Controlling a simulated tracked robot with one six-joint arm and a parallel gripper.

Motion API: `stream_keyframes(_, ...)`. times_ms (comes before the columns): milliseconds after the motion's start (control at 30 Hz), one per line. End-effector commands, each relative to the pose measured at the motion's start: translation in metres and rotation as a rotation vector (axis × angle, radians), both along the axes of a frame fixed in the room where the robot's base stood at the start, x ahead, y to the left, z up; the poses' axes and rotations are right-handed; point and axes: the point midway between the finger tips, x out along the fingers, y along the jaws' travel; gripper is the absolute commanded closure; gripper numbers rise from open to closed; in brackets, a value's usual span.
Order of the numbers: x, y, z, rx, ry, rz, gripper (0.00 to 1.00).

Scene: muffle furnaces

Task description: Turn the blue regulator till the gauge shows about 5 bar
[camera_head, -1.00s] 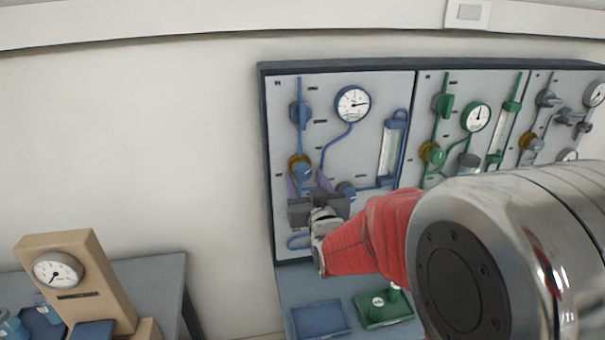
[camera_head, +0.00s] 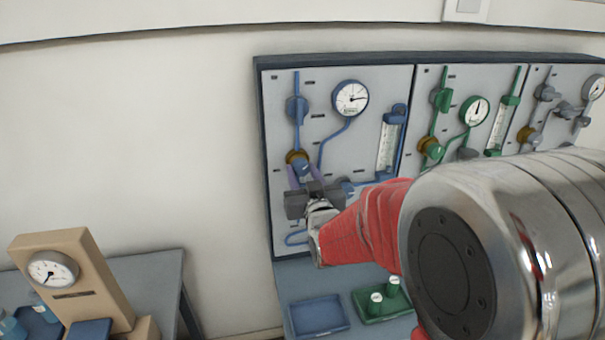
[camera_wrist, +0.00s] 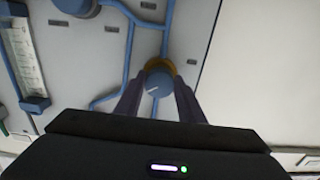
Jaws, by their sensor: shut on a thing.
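The blue regulator (camera_wrist: 158,83) is a round blue knob with a white mark and a yellow-brown collar behind it. It sits on the left, blue-piped panel, and it also shows in the head view (camera_head: 301,168). My gripper (camera_wrist: 158,97) has its two purple-grey fingers on either side of the knob and is shut on it; in the head view its fingertips (camera_head: 303,174) are partly hidden by its own body. The blue gauge (camera_head: 350,98) is a round white dial up and to the right of the regulator. Its needle points right; the numbers are too small to read.
A blue valve (camera_head: 297,109) is above the regulator, and a blue flowmeter (camera_head: 388,145) is to the right. Green-piped and grey-piped panels continue rightward. Blue (camera_head: 319,316) and green (camera_head: 384,302) trays lie below. A tan gauge stand (camera_head: 88,275) is at lower left.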

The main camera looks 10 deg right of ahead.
Motion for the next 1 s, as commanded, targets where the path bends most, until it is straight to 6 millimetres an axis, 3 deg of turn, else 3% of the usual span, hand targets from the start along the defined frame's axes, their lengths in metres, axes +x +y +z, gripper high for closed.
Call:
stream_keyframes(567, -0.0003, -0.0014, -0.0003, 0.049, 0.000, -0.003, 0.87)
stream_keyframes(600, -0.0003, -0.0015, -0.0003, 0.049, 0.000, -0.003, 0.63)
stream_keyframes(833, -0.0002, -0.0008, -0.0002, 0.049, 0.000, -0.002, 0.47)
stream_keyframes(1000, -0.0001, -0.0005, -0.0001, 0.049, 0.000, -0.001, 0.46)
